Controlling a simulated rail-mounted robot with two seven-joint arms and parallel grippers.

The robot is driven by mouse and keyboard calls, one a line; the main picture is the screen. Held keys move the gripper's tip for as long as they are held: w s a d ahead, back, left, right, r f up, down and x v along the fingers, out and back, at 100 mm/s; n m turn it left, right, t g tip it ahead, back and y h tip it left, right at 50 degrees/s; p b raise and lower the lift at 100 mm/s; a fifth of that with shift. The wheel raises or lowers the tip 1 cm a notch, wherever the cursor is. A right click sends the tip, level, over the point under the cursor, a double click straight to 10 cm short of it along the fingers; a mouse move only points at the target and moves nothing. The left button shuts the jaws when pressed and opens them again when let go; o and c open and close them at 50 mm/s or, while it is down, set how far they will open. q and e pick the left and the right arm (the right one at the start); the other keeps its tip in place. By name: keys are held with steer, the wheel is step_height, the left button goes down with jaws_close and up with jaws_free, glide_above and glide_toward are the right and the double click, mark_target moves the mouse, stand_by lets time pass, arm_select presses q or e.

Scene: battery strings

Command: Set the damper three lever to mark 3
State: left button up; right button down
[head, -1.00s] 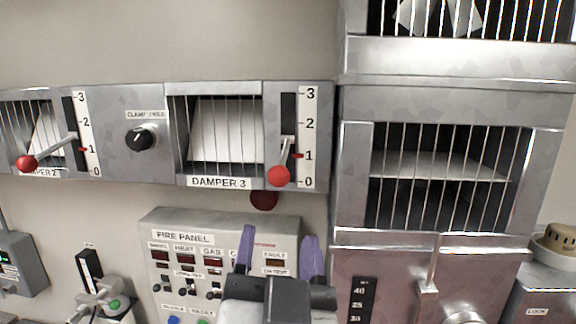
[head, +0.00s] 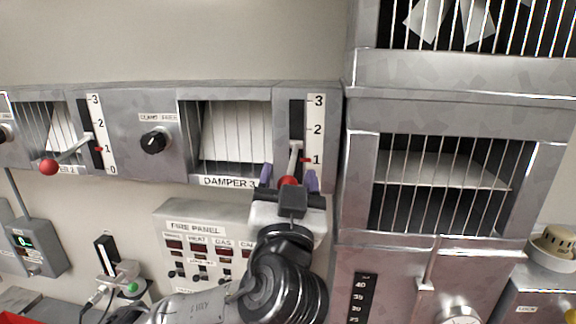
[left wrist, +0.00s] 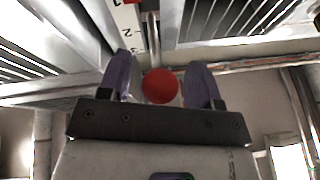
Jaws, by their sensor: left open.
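The damper 3 lever is a metal rod with a red ball knob (head: 288,181) in the head view, at the slot beside a scale (head: 316,130) marked 0 to 3. The red pointer on the scale is at about 1. My left gripper (head: 289,178) is open, its two purple fingers on either side of the knob. In the left wrist view the red knob (left wrist: 159,86) sits between the open fingers (left wrist: 163,80), with visible gaps on both sides. The gripper hides the lower end of the scale. My right gripper is not in view.
The damper 2 lever (head: 48,167) and a black knob (head: 155,141) are to the left. The fire panel (head: 195,240) is below left. A barred metal cabinet (head: 357,180) stands close on the right. The wall above the dampers is bare.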

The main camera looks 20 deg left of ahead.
arm_select(q)
steer(key=shift+w+a+r, duration=0.15)
steer(key=shift+w+a, duration=0.05)
steer(key=shift+w, duration=0.2)
steer(key=shift+c, duration=0.2)
jaws_close()
